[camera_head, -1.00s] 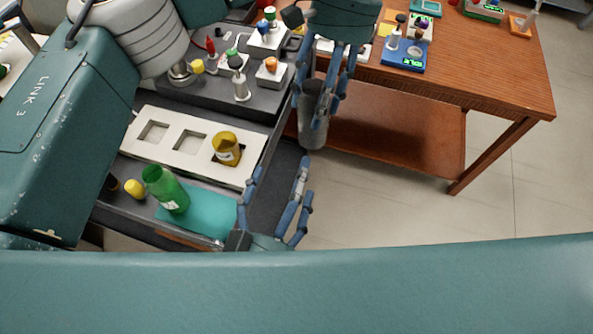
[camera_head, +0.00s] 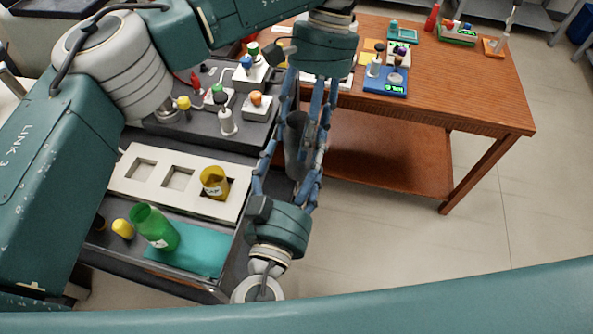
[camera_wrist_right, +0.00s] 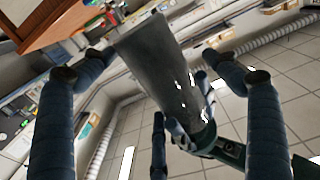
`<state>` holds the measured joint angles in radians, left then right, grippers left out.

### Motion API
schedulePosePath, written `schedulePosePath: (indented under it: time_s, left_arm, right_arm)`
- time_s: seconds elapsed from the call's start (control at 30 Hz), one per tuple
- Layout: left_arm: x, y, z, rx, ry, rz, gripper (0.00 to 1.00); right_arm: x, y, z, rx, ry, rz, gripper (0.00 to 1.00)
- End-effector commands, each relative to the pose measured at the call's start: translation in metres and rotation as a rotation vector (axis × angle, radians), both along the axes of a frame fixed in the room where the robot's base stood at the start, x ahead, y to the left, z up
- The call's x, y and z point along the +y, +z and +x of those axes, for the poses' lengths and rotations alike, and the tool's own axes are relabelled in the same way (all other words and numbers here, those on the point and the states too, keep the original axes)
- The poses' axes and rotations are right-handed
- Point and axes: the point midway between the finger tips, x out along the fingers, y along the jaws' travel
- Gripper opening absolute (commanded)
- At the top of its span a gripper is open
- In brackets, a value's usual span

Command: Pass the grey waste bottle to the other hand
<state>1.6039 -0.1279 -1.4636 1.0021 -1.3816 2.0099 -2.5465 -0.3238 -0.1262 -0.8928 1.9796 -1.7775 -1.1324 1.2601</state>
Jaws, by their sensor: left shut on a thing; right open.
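The grey waste bottle (camera_head: 293,133) is in the air beside the dark bench, above the gap before the wooden table. My left gripper (camera_head: 306,112) reaches down from above, shut on the bottle. My right gripper (camera_head: 296,158) comes up from below, open, with its fingers on both sides of the bottle's lower part. In the right wrist view the bottle (camera_wrist_right: 160,65) is tilted between the spread right fingers (camera_wrist_right: 160,75), with visible gaps on both sides. Left fingers show below it there. Fingers partly hide the bottle in the head view.
A white tray (camera_head: 122,183) with square slots holds an amber bottle (camera_head: 214,183). The wooden table (camera_head: 470,90) with devices stands at the right. Floor beyond is clear.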

Motion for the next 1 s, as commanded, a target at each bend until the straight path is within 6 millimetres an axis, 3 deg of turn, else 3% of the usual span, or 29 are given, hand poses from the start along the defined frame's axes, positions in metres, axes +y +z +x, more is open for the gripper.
schedulePosePath:
  time_s: [0.4,0.67,0.77,0.8,0.9,1.0]
  left_arm:
    - [0.0000,0.0003,0.0000,0.000,0.000,0.000,0.20]
    - [-0.0006,0.0001,-0.0005,0.001,-0.001,-0.002,0.20]
    - [-0.0012,-0.0001,-0.0009,0.002,-0.002,-0.003,0.20]
    - [-0.0014,-0.0001,-0.0010,0.003,-0.002,-0.004,0.53]
    - [-0.0016,-0.0003,-0.0011,0.003,-0.002,-0.004,0.73]
    - [-0.0015,-0.0001,-0.0010,0.002,-0.003,-0.004,0.73]
  right_arm:
    - [-0.0029,0.0002,0.0082,0.000,0.001,-0.001,0.87]
    - [-0.0022,0.0008,0.0082,-0.001,0.002,0.000,0.35]
    - [-0.0019,0.0013,0.0084,-0.004,0.004,0.001,0.34]
    - [-0.0017,0.0022,0.0085,-0.005,0.004,0.001,0.34]
    - [-0.0016,0.0022,0.0085,-0.005,0.004,0.001,0.29]
    - [-0.0017,0.0016,0.0085,-0.004,0.004,0.001,0.29]
